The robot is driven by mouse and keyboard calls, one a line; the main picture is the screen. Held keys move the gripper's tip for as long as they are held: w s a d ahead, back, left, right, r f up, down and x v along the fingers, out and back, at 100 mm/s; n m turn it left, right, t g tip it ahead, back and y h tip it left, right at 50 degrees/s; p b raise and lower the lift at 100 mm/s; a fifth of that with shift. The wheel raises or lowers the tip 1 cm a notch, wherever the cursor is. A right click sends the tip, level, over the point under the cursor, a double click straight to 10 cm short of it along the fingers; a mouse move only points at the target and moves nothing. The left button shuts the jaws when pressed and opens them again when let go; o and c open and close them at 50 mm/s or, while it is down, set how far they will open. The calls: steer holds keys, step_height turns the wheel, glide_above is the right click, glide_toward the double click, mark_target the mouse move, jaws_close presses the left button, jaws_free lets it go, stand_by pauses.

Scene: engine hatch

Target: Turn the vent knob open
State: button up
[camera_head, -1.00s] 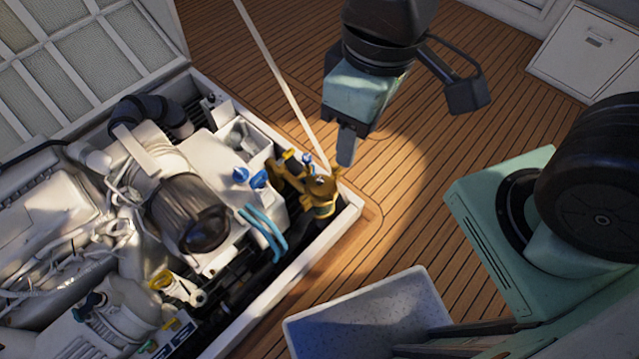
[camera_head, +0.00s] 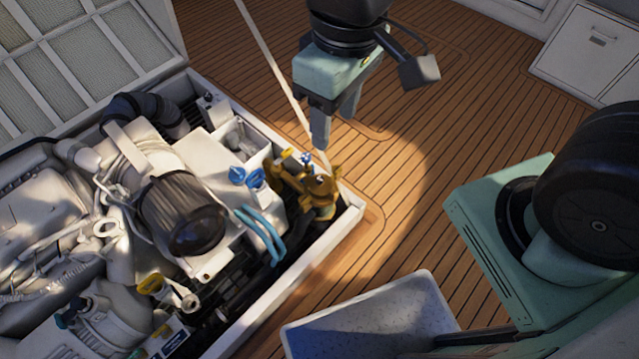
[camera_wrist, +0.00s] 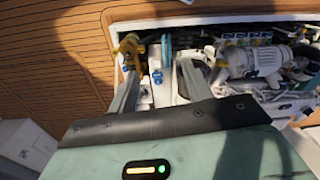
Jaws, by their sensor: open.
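My gripper (camera_head: 335,132) is open and empty, fingers pointing down, above and slightly behind the brass fitting (camera_head: 318,190) at the hatch's right corner. A small blue knob (camera_head: 306,158) sits on top of this fitting. Two blue caps or knobs (camera_head: 246,177) stand on the white tank to its left. I cannot tell for sure which blue part is the vent knob. In the wrist view my open fingers (camera_wrist: 158,66) frame a blue knob (camera_wrist: 157,76), with the brass fitting (camera_wrist: 130,48) near the left finger. No contact shows.
The engine and its dark round filter (camera_head: 182,212) fill the hatch, with blue hoses (camera_head: 262,232) beside the tank. The white hatch rim (camera_head: 300,258) stands above the deck. A thin pale strut (camera_head: 270,62) rises close to my gripper. A grey-white bin (camera_head: 370,315) is at front.

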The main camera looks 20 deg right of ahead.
steer(key=w+d+f+m+b, duration=0.1)
steer(key=w+f+b, duration=0.65)
steer(key=f, duration=0.35)
steer(key=w+f+m+b, duration=0.1)
steer(key=w+f+b, duration=0.65)
steer(key=f, duration=0.35)
steer(key=m+h+b, duration=0.1)
steer(key=m+b, duration=0.1)
steer(key=b, duration=1.1)
glide_toward(320, 179)
step_height(320, 179, down, 9)
steer(key=b, duration=0.7)
steer(key=shift+r, duration=0.15)
steer(key=c, duration=1)
